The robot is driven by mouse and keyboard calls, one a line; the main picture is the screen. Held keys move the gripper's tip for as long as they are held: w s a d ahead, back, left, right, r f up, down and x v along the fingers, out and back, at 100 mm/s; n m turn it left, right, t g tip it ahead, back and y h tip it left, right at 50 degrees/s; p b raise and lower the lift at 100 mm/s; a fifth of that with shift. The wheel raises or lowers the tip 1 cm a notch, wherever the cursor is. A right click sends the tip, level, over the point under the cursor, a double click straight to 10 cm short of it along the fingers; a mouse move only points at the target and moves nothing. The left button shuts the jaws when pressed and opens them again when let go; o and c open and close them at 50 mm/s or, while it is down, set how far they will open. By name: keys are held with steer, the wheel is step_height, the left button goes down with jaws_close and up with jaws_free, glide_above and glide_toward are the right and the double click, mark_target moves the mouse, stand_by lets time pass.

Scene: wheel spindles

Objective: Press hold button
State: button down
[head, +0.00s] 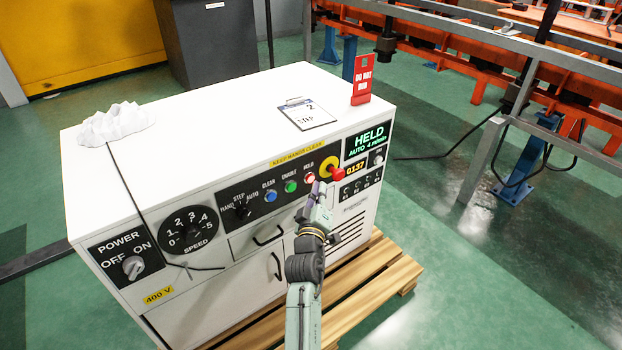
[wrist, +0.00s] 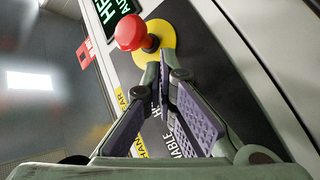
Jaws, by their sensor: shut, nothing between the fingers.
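The hold button (head: 309,177) is a small red button in a pale ring under the HOLD label on the white cabinet's black control strip. My gripper (head: 319,187) is shut and empty, in front of the panel just right of and below the button in the head view. In the wrist view my gripper's fingertips (wrist: 158,82) meet in front of the panel, just below the yellow disc. The hold button is not visible there, and I cannot tell whether the fingertips touch the panel. The display (head: 369,138) reads HELD in green.
A red mushroom button (head: 336,173) on a yellow disc (head: 329,163) sits close right of my gripper; it also shows in the wrist view (wrist: 130,32). Green (head: 290,187) and blue (head: 270,196) buttons lie left. A red sign (head: 362,84) and clipboard (head: 307,114) are on top.

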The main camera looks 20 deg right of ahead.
steer(key=s+p, duration=0.1)
steer(key=s+d+p, duration=0.1)
steer(key=s, duration=0.1)
steer(key=s+p, duration=0.1)
steer(key=p, duration=0.1)
steer(key=shift+s+d, duration=0.3)
steer(key=shift+d, duration=0.05)
stand_by(0.6)
